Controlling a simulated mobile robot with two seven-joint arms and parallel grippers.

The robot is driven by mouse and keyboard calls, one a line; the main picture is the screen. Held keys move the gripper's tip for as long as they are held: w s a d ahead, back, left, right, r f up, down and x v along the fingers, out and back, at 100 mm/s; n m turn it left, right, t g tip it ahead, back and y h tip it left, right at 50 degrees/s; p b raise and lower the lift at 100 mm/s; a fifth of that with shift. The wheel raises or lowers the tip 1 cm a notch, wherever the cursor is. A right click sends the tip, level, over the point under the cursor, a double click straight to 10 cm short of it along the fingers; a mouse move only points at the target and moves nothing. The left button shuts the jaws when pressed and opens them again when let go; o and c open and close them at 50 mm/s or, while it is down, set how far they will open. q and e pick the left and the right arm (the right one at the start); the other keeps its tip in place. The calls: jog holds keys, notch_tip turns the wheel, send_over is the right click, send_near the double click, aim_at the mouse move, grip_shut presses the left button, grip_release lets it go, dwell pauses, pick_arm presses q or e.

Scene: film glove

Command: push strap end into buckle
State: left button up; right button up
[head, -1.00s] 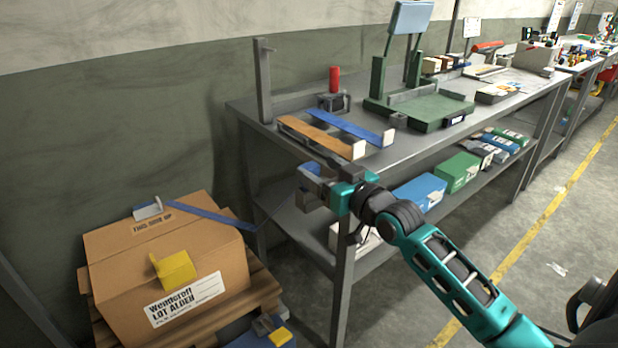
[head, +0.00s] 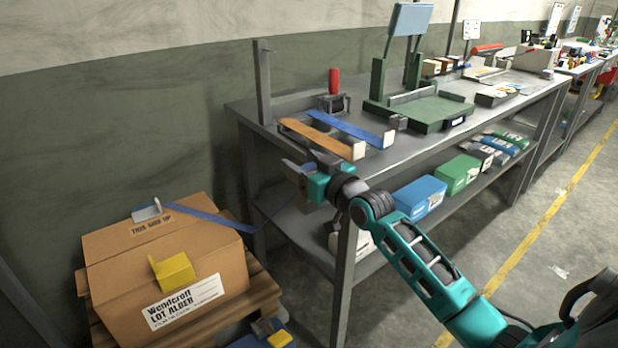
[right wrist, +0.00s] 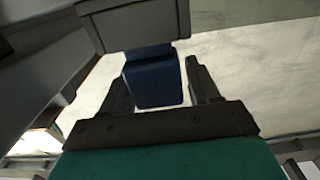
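A blue strap (head: 210,217) runs from a pale metal buckle (head: 147,211) on top of a cardboard box (head: 160,262) and reaches past the box's right edge. Its far end is too thin to make out. My right gripper (head: 291,167) is up and to the right of the box, in front of the bench's left end and apart from the buckle. In the right wrist view its two fingers (right wrist: 162,88) stand apart. A dark blue block-like shape (right wrist: 153,82) shows between or beyond them; I cannot tell what it is. My left gripper is out of view.
A yellow piece (head: 174,270) sits on the box, which rests on a wooden pallet (head: 262,292). The grey bench (head: 400,155) carries an orange strap (head: 318,137), another blue strap (head: 345,127) and a green fixture (head: 425,112). Coloured boxes line its lower shelf.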

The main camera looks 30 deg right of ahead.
jog(key=c, duration=0.8)
jog(key=shift+r, duration=0.15)
